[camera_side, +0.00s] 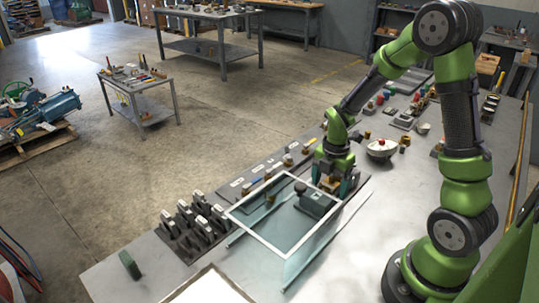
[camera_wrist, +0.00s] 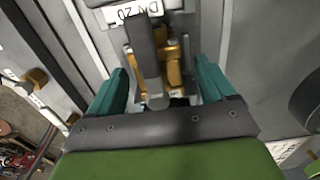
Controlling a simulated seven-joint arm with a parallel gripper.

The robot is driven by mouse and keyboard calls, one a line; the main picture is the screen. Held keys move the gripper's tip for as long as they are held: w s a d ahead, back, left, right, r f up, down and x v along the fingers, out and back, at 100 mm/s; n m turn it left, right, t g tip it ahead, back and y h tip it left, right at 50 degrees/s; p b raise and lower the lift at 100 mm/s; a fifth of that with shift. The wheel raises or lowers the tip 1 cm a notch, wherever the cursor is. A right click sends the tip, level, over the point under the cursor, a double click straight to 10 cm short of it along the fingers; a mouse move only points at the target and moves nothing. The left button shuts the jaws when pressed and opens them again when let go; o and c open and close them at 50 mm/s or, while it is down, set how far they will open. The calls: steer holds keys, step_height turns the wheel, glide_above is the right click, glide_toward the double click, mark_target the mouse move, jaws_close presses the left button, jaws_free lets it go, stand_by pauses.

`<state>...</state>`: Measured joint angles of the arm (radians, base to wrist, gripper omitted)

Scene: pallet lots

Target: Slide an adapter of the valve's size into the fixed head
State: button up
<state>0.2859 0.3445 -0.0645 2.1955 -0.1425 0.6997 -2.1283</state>
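My gripper (camera_side: 333,187) is low over the table at the far edge of a white-framed clear panel. In the wrist view its two teal fingers (camera_wrist: 161,72) stand wide apart. Between them are a brass fitting (camera_wrist: 174,62) and a grey bar-like part (camera_wrist: 146,60), with narrow gaps beside the fingers. The brass also shows under the gripper in the side view (camera_side: 329,183). A label reading DN 20 (camera_wrist: 140,11) lies just beyond, upside down. I cannot tell which part is the fixed head.
The white frame (camera_side: 262,239) spans the table's front middle. Several grey-topped pieces (camera_side: 195,226) stand to its left. A labelled strip with brass pieces (camera_side: 270,172) runs along the far edge.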

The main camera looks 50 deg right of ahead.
step_height(320, 180, up, 17)
stand_by(0.7)
